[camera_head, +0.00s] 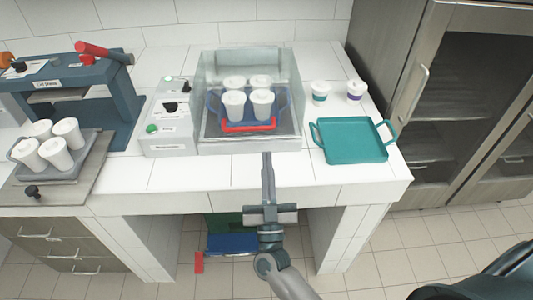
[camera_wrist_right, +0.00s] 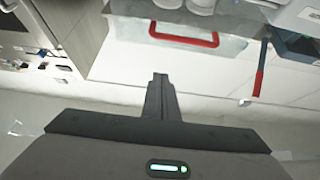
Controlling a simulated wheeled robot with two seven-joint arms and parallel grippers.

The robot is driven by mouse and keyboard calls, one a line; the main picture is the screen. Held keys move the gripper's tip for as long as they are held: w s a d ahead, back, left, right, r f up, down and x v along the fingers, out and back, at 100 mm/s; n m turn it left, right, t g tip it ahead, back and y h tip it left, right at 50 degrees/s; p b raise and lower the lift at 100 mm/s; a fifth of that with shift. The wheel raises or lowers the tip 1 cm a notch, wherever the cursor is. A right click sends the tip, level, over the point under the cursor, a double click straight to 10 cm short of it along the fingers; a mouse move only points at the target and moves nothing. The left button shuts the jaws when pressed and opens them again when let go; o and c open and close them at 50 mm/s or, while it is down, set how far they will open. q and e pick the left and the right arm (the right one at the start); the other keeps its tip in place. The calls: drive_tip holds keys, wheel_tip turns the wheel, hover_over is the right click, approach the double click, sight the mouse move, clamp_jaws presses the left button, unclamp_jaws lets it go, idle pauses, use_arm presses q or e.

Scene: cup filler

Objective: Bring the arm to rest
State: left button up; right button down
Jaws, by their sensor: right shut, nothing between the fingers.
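My right gripper (camera_head: 267,165) is shut and empty. Its fingers point at the counter's front edge, just in front of the cup filler (camera_head: 250,140), apart from the tray inside. In the right wrist view the closed fingers (camera_wrist_right: 160,85) stand clear of everything, with the filler's red tray handle (camera_wrist_right: 184,38) beyond them. The filler is a clear-walled box holding a blue tray with a red front handle (camera_head: 249,126) and several white cups (camera_head: 262,104). My left gripper is not in view.
A control box (camera_head: 170,130) stands left of the filler. A teal tray (camera_head: 352,145) and two lidded cups (camera_head: 320,92) are on the right. At left are a blue press (camera_head: 110,85) with a red lever (camera_head: 100,51) and a grey tray (camera_head: 78,160) of several cups.

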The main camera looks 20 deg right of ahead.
drive_tip(key=shift+s+f, duration=0.15)
drive_tip(key=shift+s, duration=0.05)
drive_tip(key=shift+a, duration=0.1)
idle(0.4)
